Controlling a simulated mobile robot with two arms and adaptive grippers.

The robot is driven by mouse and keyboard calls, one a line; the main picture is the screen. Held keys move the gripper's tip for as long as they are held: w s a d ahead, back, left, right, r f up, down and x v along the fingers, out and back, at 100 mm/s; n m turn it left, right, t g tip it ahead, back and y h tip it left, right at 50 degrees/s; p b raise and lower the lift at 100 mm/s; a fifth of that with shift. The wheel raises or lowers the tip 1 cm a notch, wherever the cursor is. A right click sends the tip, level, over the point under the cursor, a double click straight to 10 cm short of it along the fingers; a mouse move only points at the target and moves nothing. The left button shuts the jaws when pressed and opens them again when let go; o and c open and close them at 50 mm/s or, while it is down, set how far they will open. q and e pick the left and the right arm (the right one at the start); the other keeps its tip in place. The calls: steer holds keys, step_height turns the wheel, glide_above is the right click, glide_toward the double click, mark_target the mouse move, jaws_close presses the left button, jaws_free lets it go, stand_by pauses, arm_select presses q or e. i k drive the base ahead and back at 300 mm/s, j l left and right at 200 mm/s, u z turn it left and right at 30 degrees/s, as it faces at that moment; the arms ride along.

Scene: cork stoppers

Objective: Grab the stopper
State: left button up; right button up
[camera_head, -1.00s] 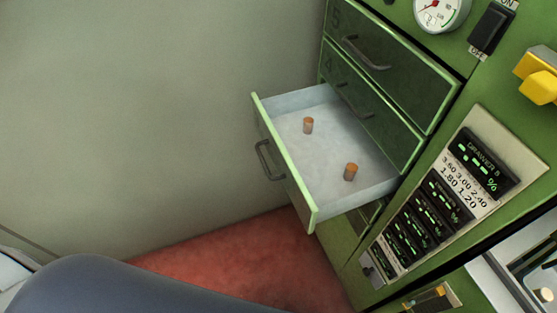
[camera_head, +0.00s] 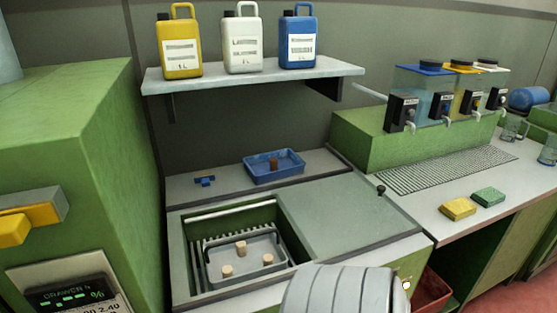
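Three pale cork stoppers stand in a grey tray (camera_head: 222,287) inside the open well of the counter: one at the back (camera_head: 241,248), one at the front left (camera_head: 227,270) and one at the right (camera_head: 268,259). A darker brown stopper (camera_head: 273,163) stands in a blue tray (camera_head: 290,160) on the ledge behind the well. Neither of my grippers shows in the head view. A grey ribbed part, likely of my own arm, covers the counter's front edge at the bottom middle.
A grey lid or panel (camera_head: 350,220) lies right of the well. A small blue item (camera_head: 204,181) lies left of the blue tray. Yellow (camera_head: 458,208) and green (camera_head: 488,196) sponges lie at right. A shelf (camera_head: 250,76) with jugs hangs above. A green cabinet (camera_head: 90,150) stands at left.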

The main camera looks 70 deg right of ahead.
mark_target(273, 161)
steer(key=k+l+z, duration=0.1)
steer(key=z, duration=2.05)
steer(key=l+u, duration=0.1)
steer(key=u, duration=0.3)
steer(key=k+l+u, duration=0.1)
steer(key=u, duration=0.75)
steer(key=k+l, duration=0.05)
